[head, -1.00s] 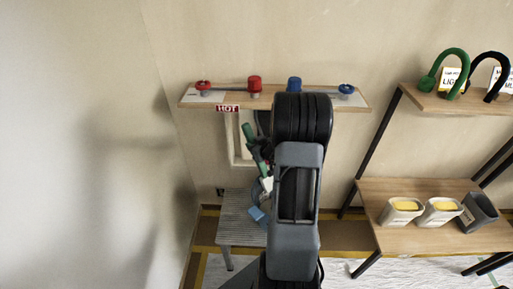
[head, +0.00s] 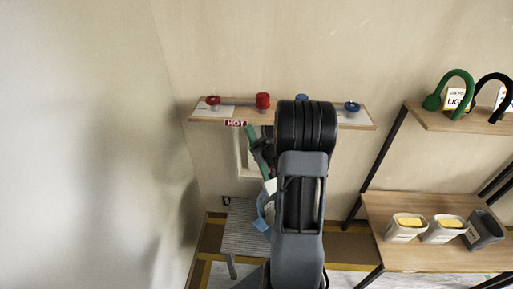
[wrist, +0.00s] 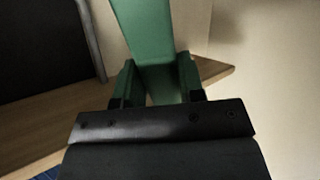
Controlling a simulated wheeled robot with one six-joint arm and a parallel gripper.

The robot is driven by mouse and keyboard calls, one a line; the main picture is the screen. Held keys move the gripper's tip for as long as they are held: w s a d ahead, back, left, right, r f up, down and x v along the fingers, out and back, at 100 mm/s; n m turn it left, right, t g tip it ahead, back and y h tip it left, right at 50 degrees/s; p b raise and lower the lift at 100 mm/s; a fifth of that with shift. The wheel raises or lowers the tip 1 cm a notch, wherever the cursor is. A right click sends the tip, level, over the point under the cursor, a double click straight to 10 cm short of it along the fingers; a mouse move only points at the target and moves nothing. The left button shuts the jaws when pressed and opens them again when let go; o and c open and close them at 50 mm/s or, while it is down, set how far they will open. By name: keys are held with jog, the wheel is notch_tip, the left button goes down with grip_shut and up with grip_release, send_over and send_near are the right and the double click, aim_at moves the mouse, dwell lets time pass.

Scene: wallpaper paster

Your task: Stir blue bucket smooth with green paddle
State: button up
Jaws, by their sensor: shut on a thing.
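My gripper (wrist: 156,80) is shut on the green paddle (wrist: 143,25), whose broad green shaft rises between the fingers in the wrist view. In the head view the green paddle (head: 256,146) shows slanted, just left of my arm, with a pale part below it. The blue bucket (head: 262,221) shows only in part, low beside my arm and over the grey stool. I cannot tell whether the paddle's lower end is inside the bucket, and the bucket's contents are not visible.
A grey slatted stool (head: 243,241) stands by the wall. Above it a wooden shelf (head: 205,118) carries red and blue knobs. At right, a lower shelf (head: 385,213) holds several tubs, and an upper shelf (head: 424,117) holds a green and a black hook-shaped thing.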

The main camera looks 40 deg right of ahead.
aim_at(255, 135)
jog(key=shift+r, duration=0.1)
notch_tip(255, 135, up, 5)
jog(key=p, duration=0.4)
